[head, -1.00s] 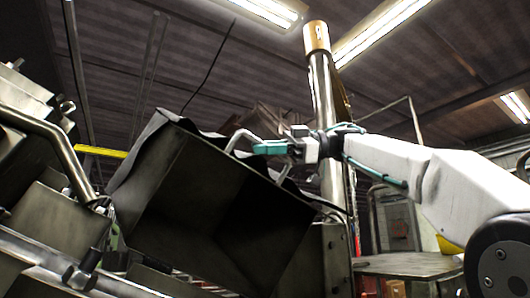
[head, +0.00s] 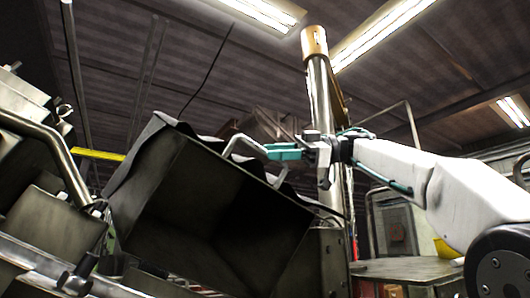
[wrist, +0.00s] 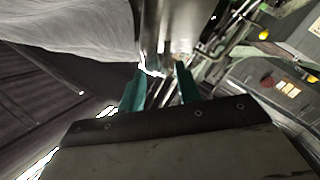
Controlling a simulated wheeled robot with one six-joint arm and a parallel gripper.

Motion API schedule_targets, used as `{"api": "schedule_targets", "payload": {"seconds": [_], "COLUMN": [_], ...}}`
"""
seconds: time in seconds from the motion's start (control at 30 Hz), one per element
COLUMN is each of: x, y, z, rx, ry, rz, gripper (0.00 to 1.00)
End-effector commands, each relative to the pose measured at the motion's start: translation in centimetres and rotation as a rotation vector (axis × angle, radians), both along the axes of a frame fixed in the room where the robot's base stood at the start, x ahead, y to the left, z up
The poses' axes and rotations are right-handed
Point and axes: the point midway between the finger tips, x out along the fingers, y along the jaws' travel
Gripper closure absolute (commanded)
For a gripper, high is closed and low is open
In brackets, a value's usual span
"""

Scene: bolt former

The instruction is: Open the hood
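The hood (head: 155,205) is a dark metal box-like cover, tilted up with its hollow inside facing me in the head view. A bent light metal handle (head: 237,142) stands out from its upper right edge. My gripper (head: 268,152), with teal fingers, is at the right part of this handle, its tips at or very near the bar. In the wrist view the two fingers of my gripper (wrist: 158,80) stand apart, with a bright bit of metal near their tips. I cannot tell whether they touch the handle.
A tall metal post (head: 318,85) with a copper-coloured top rises behind my gripper. Machine blocks and a bent pipe (head: 45,140) stand on the left. A flat metal table (head: 405,270) is at the lower right.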

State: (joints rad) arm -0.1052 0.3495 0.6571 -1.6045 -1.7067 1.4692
Motion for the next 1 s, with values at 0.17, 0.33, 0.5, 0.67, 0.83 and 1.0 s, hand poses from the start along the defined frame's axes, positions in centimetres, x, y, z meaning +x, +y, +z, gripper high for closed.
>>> {"api": "schedule_targets", "payload": {"seconds": [0.17, 0.33, 0.5, 0.67, 0.83, 1.0], "x": [0.7, 0.9, 0.9, 0.9, 0.9, 0.9], "y": [-2.9, -4.2, -4.4, -4.4, -4.4, -4.2], "z": [0.3, 0.4, 0.5, 0.5, 0.5, 1.2], "rx": [0.000, 0.001, 0.001, 0.000, 0.000, 0.039], "ry": [0.001, 0.000, 0.000, 0.000, 0.000, -0.005], "rz": [-0.004, -0.001, -0.001, 0.000, 0.000, -0.019], "gripper": [0.66, 0.66, 0.66, 0.66, 0.66, 0.66]}}
